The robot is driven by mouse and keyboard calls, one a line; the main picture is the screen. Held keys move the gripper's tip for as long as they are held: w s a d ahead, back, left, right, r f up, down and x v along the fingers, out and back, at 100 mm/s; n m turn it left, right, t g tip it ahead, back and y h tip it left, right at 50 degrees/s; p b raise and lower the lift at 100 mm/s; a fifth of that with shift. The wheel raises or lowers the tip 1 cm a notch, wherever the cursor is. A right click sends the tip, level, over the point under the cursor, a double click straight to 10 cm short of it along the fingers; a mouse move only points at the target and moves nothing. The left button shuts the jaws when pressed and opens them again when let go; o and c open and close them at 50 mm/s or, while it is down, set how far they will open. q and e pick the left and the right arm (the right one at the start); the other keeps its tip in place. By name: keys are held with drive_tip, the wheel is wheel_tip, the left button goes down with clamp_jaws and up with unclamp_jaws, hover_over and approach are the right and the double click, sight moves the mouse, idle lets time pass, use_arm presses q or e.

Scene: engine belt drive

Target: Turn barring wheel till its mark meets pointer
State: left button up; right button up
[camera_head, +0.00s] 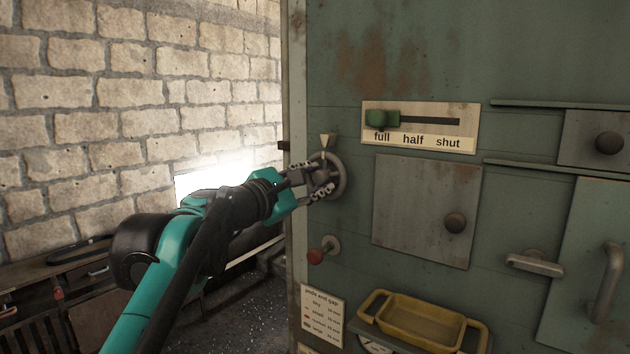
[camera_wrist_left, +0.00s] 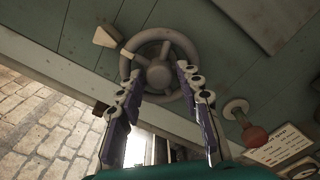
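The barring wheel (camera_head: 341,166) is a grey spoked handwheel on the green panel's left edge. It also shows in the left wrist view (camera_wrist_left: 187,45), with its round hub. The pointer (camera_head: 327,140) is a pale wedge above the wheel; it also shows in the left wrist view (camera_wrist_left: 105,38). A small pale mark (camera_wrist_left: 127,54) shows on the rim near the pointer, a little off its tip. My left gripper (camera_head: 325,181) is at the wheel. In the left wrist view my left gripper (camera_wrist_left: 158,74) has its fingers apart, either side of the hub; contact cannot be told.
A red knob (camera_head: 315,256) sits on the panel below the wheel. A slider (camera_head: 382,119) stands at "full". A yellow tray (camera_head: 422,338) juts out low on the panel. A brick wall (camera_head: 130,90) and a wooden bench (camera_head: 75,262) are on the left.

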use_arm(q)
drive_tip(key=v, duration=1.1)
drive_tip(key=shift+s+a, duration=0.25)
drive_tip(key=shift+s, duration=0.05)
idle(1.4)
